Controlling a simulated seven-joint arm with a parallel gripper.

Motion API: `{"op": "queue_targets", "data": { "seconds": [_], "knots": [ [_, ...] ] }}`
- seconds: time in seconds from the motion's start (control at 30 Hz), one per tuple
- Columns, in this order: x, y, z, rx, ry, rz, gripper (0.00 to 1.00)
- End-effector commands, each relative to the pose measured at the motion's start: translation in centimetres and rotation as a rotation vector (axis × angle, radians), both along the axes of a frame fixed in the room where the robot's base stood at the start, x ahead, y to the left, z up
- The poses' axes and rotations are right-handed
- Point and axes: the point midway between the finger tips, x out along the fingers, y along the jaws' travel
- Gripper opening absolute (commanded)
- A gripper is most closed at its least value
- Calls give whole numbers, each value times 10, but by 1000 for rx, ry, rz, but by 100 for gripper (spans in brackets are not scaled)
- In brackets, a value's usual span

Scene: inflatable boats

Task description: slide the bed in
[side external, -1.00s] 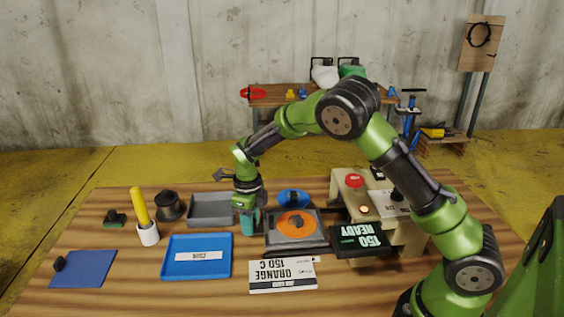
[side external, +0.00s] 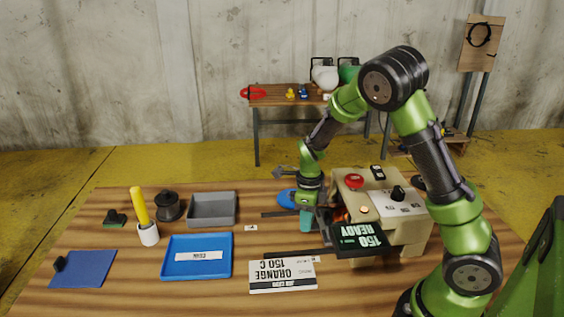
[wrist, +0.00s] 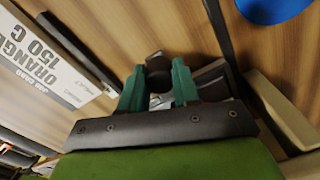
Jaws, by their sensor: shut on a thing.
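The grey bed, which carried an orange disc with a dark handle, is now mostly inside the beige press (side external: 350,182). A grey piece of the bed (wrist: 213,82) shows beside the fingers in the wrist view. My gripper (side external: 306,222) is at the left opening of the press. Its teal fingers (wrist: 158,80) are shut around a dark upright handle (wrist: 158,64) in the wrist view. The orange disc is largely hidden; a small orange patch shows inside the opening. The press display (side external: 360,240) reads "150 READY".
Dark rails (side external: 284,254) lie left of the press, with bare wood between them. A job card (side external: 283,275) reads "ORANGE 150 C". A blue disc (side external: 286,196) sits behind my gripper. A blue tray (side external: 197,270) and a grey tray (side external: 213,209) stand left.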

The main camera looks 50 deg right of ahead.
Motion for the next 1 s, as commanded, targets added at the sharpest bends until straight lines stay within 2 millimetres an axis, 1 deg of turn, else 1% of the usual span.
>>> {"op": "queue_targets", "data": {
  "seconds": [0.43, 0.47, 0.6, 0.87, 1.0],
  "knots": [
    [-5, -5, 0, -1, 5, -4, 0],
    [-5, -6, 0, -1, 5, -4, 36],
    [-5, -5, 0, -2, 4, -3, 57],
    [-3, -4, 1, 0, 1, -1, 57],
    [-2, -3, 9, -1, -2, 1, 57]
  ]
}}
